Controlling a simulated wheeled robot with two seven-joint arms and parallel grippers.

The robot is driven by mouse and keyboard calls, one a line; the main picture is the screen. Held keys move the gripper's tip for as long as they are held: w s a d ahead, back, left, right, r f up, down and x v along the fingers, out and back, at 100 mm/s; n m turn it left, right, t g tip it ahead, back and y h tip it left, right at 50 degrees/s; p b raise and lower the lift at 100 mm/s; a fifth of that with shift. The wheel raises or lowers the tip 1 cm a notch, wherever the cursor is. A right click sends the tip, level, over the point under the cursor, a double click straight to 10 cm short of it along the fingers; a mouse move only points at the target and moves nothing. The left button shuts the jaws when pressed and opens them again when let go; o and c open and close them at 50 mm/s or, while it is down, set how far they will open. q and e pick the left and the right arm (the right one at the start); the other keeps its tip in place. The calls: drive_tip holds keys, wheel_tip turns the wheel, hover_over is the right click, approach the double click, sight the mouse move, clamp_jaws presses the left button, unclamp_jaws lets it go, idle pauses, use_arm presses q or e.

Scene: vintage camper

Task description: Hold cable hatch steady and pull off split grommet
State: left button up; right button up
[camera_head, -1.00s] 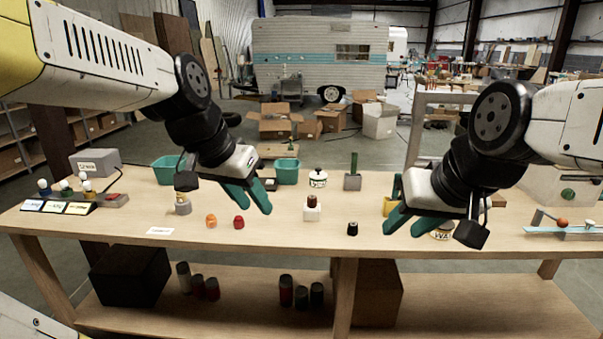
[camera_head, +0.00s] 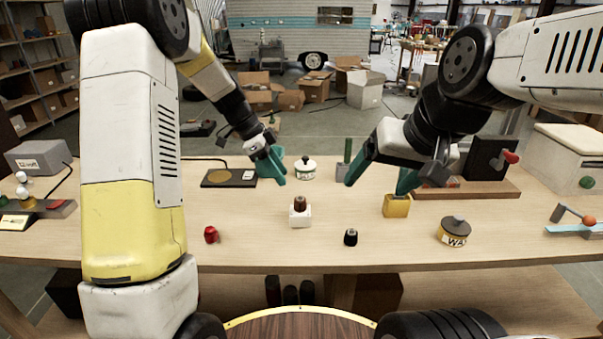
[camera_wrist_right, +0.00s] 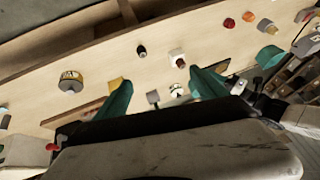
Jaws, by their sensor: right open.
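A small white block (camera_head: 300,218) with a brown rounded piece (camera_head: 299,203) on top stands mid-table. This looks like the cable hatch and split grommet, though I cannot be sure. The white block (camera_wrist_right: 176,51) and brown piece (camera_wrist_right: 181,62) also show in the right wrist view. My left gripper (camera_head: 277,168) is behind the block and to its left, apart from it; I cannot tell its finger gap. My right gripper (camera_head: 379,183) is open and empty, above the table to the block's right. Its fingers (camera_wrist_right: 162,92) are spread in the right wrist view.
A yellow block (camera_head: 397,207) is beside the right gripper's nearer finger. A white round pot (camera_head: 306,170) stands behind the white block. A black knob (camera_head: 351,238), a red knob (camera_head: 211,235) and a yellow round tin (camera_head: 454,233) stand nearer the front. Bare tabletop surrounds the white block.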

drive_tip(key=w+a+f+m+g+y, duration=0.1)
drive_tip(key=w+a+f+m+g, duration=0.1)
drive_tip(key=w+m, duration=0.45)
drive_tip(key=m+g, duration=0.3)
drive_tip(key=m, duration=0.4)
approach(309, 212)
drive_tip(key=f+m, duration=0.1)
drive_tip(key=w+f+m, duration=0.1)
drive_tip(key=f+m, duration=0.1)
drive_tip(key=w+f+m, duration=0.1)
drive_tip(key=shift+a+f+g+y, duration=0.15)
drive_tip(key=shift+g+y, duration=0.25)
drive_tip(key=x, duration=0.7)
